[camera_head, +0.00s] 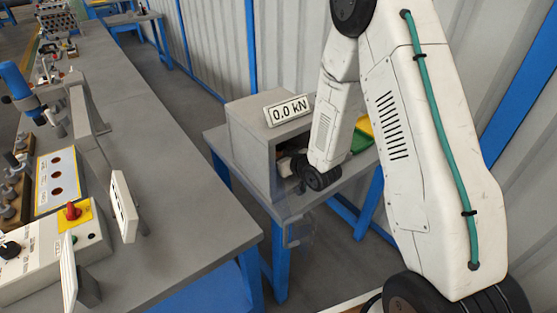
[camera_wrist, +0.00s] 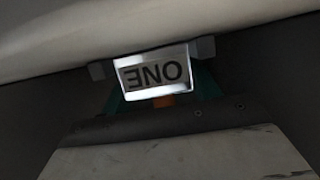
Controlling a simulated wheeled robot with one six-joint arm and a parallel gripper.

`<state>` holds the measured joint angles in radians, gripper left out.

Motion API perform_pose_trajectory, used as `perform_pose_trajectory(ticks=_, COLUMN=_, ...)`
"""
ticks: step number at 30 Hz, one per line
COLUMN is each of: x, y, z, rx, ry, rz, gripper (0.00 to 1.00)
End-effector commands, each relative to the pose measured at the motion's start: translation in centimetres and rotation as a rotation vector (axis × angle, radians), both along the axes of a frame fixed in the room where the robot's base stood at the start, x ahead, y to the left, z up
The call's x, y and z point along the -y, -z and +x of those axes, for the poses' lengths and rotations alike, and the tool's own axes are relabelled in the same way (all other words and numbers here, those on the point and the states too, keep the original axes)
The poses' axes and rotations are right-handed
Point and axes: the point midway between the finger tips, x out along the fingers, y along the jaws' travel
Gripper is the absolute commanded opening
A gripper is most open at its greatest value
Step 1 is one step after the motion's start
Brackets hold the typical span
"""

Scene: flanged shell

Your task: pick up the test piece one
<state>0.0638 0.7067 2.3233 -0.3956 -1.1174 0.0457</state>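Test piece one (camera_wrist: 152,73) shows in the wrist view as a lit white plate with the word ONE upside down. My gripper (camera_wrist: 150,60) has its two grey fingers apart, one at each side of the plate; a small gap shows at the left, and contact at the right cannot be told. Green parts and an orange part show below the plate. In the head view my wrist reaches into the open front of a grey box-shaped machine (camera_head: 249,150); my fingers and the test piece are hidden there.
A display reading 0.0 kN (camera_head: 289,110) sits on the machine. The machine stands on a grey table (camera_head: 305,203) with blue legs; yellow and green bins (camera_head: 361,136) lie behind my arm. A long bench (camera_head: 175,215) with instruments runs at the left.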

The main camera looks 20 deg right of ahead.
Motion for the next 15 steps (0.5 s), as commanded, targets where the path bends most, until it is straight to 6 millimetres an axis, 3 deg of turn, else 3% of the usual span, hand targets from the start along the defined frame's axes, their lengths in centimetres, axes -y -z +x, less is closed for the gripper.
perform_pose_trajectory(ticks=1, x=0.0, y=0.0, z=-0.01, rx=0.0, ry=0.0, rz=0.0, gripper=0.47)
perform_pose_trajectory(ticks=6, x=0.01, y=-0.01, z=-0.02, rx=0.0, ry=0.0, rz=0.0, gripper=0.0)
perform_pose_trajectory(ticks=15, x=-0.02, y=-0.36, z=0.06, rx=0.004, ry=0.0, rz=0.0, gripper=0.0)
